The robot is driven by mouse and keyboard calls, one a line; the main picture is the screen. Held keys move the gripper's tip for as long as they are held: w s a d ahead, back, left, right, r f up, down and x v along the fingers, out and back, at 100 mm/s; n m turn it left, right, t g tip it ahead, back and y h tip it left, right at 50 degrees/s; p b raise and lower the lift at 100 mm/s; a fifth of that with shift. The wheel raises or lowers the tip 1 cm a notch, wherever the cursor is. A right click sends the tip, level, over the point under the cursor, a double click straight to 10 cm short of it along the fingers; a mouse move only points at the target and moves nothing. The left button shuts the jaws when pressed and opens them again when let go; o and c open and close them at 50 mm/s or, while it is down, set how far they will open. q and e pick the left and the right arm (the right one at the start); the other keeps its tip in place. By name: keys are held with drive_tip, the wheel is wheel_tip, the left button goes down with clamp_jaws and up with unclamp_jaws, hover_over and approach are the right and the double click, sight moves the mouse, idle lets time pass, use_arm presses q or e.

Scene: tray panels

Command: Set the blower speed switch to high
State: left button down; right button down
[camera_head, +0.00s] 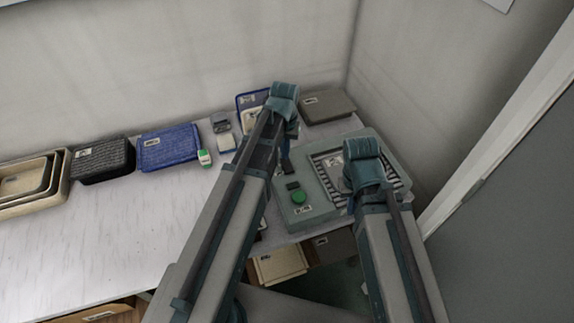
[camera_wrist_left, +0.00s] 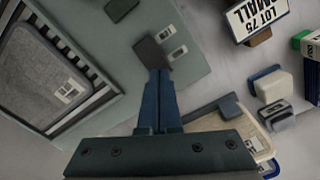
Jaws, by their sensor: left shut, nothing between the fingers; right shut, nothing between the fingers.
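A grey-green control panel (camera_head: 322,214) lies on the table at the right. A dark switch (camera_wrist_left: 152,53) with two small white labels beside it sits on the panel in the left wrist view; I cannot read the labels. My left gripper (camera_wrist_left: 158,76) is shut and empty, its fingertips right at the lower end of the switch. I cannot tell if they touch it. In the head view the left gripper (camera_head: 284,150) covers most of that spot. My right gripper (camera_head: 350,203) is shut and empty over the panel's right part, its fingers mostly hidden by its wrist.
The panel also bears a green button (camera_head: 299,197), a dark block (camera_head: 293,185) and a striped framed recess (camera_head: 325,168). Blue (camera_head: 168,147) and black (camera_head: 104,159) trays stand along the wall at left. The table's front left is clear.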

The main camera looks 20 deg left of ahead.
sight(286, 161)
use_arm(q)
drive_tip(key=shift+f+b, duration=0.75)
idle(0.4)
wheel_tip(286, 161, up, 7)
drive_tip(key=p, duration=0.7)
drive_tip(key=shift+r, duration=0.1)
drive_tip(key=shift+s+d, duration=0.2)
drive_tip(key=s+d+m+y, duration=0.1)
drive_tip(key=s+d+m, duration=0.3)
drive_tip(key=s+d, duration=0.6)
drive_tip(key=s, duration=0.4)
drive_tip(key=shift+m, duration=0.3)
